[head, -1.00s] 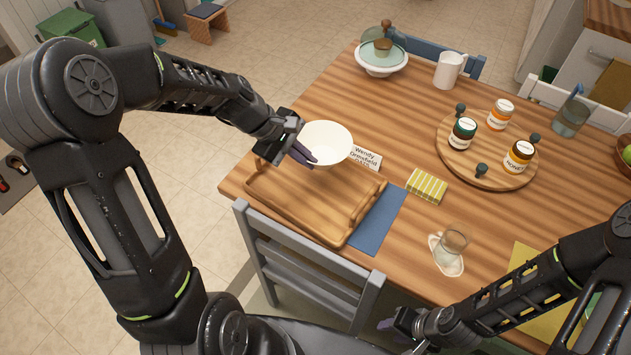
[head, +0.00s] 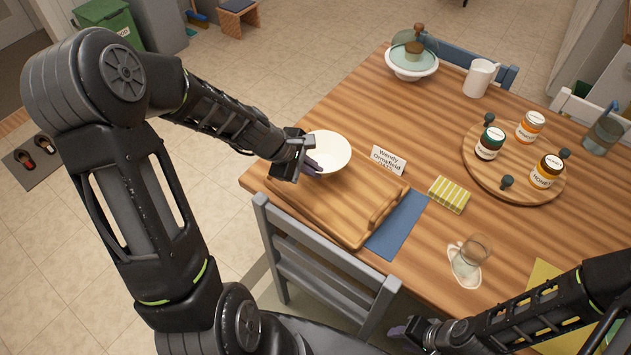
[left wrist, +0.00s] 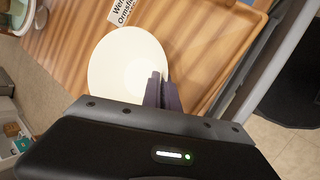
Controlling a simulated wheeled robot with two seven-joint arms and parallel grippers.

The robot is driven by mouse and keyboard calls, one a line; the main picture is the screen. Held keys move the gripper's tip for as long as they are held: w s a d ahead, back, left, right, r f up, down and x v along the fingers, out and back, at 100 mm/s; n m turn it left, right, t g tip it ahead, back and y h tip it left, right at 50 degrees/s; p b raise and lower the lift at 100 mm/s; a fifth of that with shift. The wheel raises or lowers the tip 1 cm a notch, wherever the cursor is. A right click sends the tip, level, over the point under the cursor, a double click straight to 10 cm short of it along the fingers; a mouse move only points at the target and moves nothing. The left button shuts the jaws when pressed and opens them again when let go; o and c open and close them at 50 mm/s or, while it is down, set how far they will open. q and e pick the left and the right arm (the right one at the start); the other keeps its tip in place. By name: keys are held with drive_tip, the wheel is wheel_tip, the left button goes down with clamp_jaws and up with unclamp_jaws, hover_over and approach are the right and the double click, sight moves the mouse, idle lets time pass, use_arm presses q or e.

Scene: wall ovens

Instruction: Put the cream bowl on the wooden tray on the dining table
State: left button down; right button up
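The cream bowl (head: 328,152) is at the far left end of the wooden tray (head: 337,222) in the head view. My left gripper (head: 312,166) is shut on the bowl's near rim; the bowl covers part of the tray's far edge. In the left wrist view the fingers (left wrist: 162,92) pinch the rim of the bowl (left wrist: 122,68), with the tray (left wrist: 215,40) beside it. I cannot tell whether the bowl touches the tray. The tray lies on the dining table (head: 400,125). My right gripper (head: 405,335) is low by the table's front edge, its fingers partly hidden.
A name card (head: 388,160) stands just right of the bowl. A chair (head: 325,275) stands against the near edge.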

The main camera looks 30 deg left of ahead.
use_arm(q)
drive_tip(key=shift+f+b, duration=0.6)
drive_tip(key=shift+f, duration=1.25)
drive_tip(key=shift+f, duration=0.25)
drive_tip(key=c, duration=1.6)
unclamp_jaws()
drive_tip(key=shift+r, duration=0.1)
drive_tip(key=shift+c, duration=0.2)
drive_tip(key=shift+r, duration=0.1)
drive_tip(key=shift+r, duration=0.2)
drive_tip(key=p+v, duration=0.2)
drive_tip(key=v, duration=0.9)
drive_tip(key=shift+s+r, duration=0.25)
drive_tip(key=shift+s, duration=0.05)
drive_tip(key=shift+a, duration=0.15)
